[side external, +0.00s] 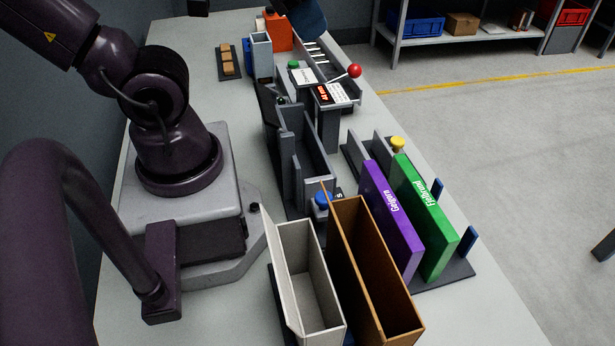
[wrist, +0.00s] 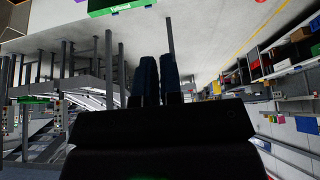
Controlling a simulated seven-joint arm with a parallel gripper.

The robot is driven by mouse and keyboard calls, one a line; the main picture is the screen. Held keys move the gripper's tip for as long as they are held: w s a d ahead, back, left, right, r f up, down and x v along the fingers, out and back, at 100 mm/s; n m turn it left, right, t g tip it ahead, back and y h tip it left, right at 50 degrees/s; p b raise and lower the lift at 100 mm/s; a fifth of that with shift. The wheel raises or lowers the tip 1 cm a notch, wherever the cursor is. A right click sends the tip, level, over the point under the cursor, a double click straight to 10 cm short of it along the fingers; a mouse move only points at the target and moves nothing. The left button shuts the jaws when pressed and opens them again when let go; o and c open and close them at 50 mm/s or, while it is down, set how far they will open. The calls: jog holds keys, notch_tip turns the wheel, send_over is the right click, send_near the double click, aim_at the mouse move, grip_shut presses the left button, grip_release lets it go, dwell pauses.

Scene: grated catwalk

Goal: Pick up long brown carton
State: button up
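The long brown carton (side external: 397,290) stands upright with its top open in the side view, at the near end of the bench. It looks empty. A white open carton (side external: 306,282) stands close on its left. My gripper (wrist: 159,62) shows in the wrist view as two dark blue fingers close together, with only a thin gap and nothing seen between them. In the side view my arm leaves the picture at the upper left, and I cannot make out the gripper there. The brown carton is not clear in the wrist view.
Purple (side external: 391,222) and green (side external: 425,216) flat boxes stand in a dark rack right of the carton. Grey dividers (side external: 303,160) and a control panel (side external: 332,93) lie behind. A dark blue shape (side external: 307,15) cuts the top edge. Open floor lies right of the bench.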

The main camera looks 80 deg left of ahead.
jog(key=o, duration=0.4)
jog(key=m+g, duration=0.6)
jog(key=m, duration=1.1)
send_over(383, 263)
notch_tip(383, 263, down, 13)
jog(key=shift+r+m, duration=0.25)
jog(key=shift+m, duration=0.05)
jog(key=shift+f, duration=0.25)
notch_tip(383, 263, down, 12)
jog(key=shift+w+a+f, duration=0.1)
jog(key=shift+f, duration=0.1)
